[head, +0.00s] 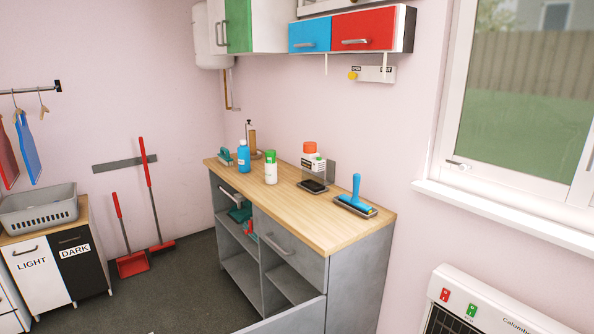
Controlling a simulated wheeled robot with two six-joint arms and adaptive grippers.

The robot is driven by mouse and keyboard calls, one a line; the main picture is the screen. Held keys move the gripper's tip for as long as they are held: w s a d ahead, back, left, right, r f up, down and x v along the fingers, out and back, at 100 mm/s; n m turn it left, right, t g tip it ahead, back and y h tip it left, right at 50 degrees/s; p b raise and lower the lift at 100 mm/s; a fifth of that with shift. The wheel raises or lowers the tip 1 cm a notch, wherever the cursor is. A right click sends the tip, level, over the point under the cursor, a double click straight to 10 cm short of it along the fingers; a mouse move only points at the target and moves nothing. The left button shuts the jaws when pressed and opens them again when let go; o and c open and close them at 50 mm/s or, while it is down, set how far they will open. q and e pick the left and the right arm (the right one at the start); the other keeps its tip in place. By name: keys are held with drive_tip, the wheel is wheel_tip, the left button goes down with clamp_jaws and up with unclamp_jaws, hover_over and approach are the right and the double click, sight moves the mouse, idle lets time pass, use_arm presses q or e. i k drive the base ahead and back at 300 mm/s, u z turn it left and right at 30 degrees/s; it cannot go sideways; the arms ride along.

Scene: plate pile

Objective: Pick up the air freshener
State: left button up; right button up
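A white can with a green cap (271,172) stands upright on the wooden counter (345,221), left of the counter's middle. It looks like the air freshener, but its label is too small to read. A blue bottle (243,158) stands to its left and a white bottle with an orange cap (310,153) stands behind it to the right. These are apart from the can. Neither of my grippers shows in the head view.
A blue-handled brush or roller (355,192) lies on the counter's right part, near a dark sponge (314,186) on a tray. Red and blue cabinets (362,30) hang above. A grey basket (39,212) and a red dustpan (132,264) are at left. Dark floor lies left of the counter.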

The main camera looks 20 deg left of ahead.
sight(270, 169)
drive_tip(key=z, duration=0.4)
drive_tip(key=i, duration=0.95)
drive_tip(key=u, duration=0.05)
